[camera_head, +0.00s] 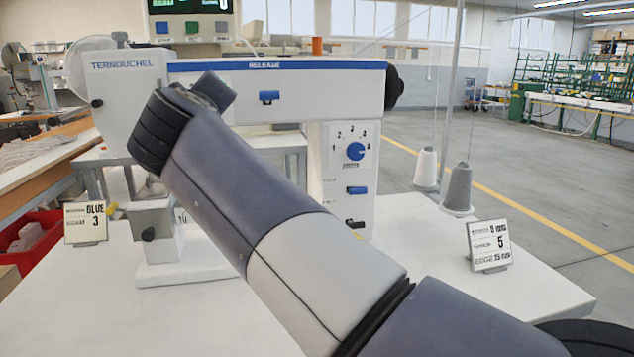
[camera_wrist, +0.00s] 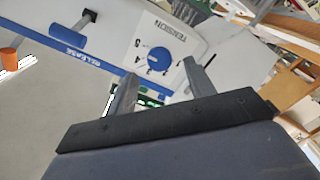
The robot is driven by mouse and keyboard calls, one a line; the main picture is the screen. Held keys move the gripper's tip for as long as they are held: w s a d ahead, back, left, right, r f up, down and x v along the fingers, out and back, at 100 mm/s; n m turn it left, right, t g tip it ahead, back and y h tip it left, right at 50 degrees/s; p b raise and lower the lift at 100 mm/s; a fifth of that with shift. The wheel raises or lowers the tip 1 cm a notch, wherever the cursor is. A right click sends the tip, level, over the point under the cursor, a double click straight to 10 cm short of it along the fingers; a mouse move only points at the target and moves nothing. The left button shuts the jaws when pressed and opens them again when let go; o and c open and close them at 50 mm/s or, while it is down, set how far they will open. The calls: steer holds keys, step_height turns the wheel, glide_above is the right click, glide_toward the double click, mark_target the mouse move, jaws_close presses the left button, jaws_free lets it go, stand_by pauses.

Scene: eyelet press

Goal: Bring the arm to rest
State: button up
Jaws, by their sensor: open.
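My arm crosses the head view from the lower right to the upper left, in front of the white machine (camera_head: 270,88). Its wrist end is near the machine's left head; the fingers cannot be made out there. In the wrist view my gripper (camera_wrist: 160,70) shows two grey fingers set apart, with nothing between them. Beyond the fingers is a white machine face with a blue tension dial (camera_wrist: 159,57) and a blue release lever (camera_wrist: 68,36). I cannot tell how far the fingertips are from that face.
The machine stands on a white table (camera_head: 440,290). Small signs stand at the left (camera_head: 86,222) and right (camera_head: 488,245). Thread cones (camera_head: 426,168) hang or stand at the right. A display box (camera_head: 190,22) is above the machine. A red bin (camera_head: 25,240) is at the left. Open floor lies at the right.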

steer(key=v, duration=0.7)
steer(key=w+a+n+p, duration=0.2)
steer(key=w+n+p, duration=0.7)
steer(key=n+p, duration=1.3)
steer(key=p, duration=0.6)
steer(key=shift+w+a+n, duration=0.2)
steer(key=shift+w+n, duration=0.1)
steer(key=shift+w, duration=0.1)
steer(key=shift+f+p, duration=0.15)
steer(key=shift+p, duration=0.3)
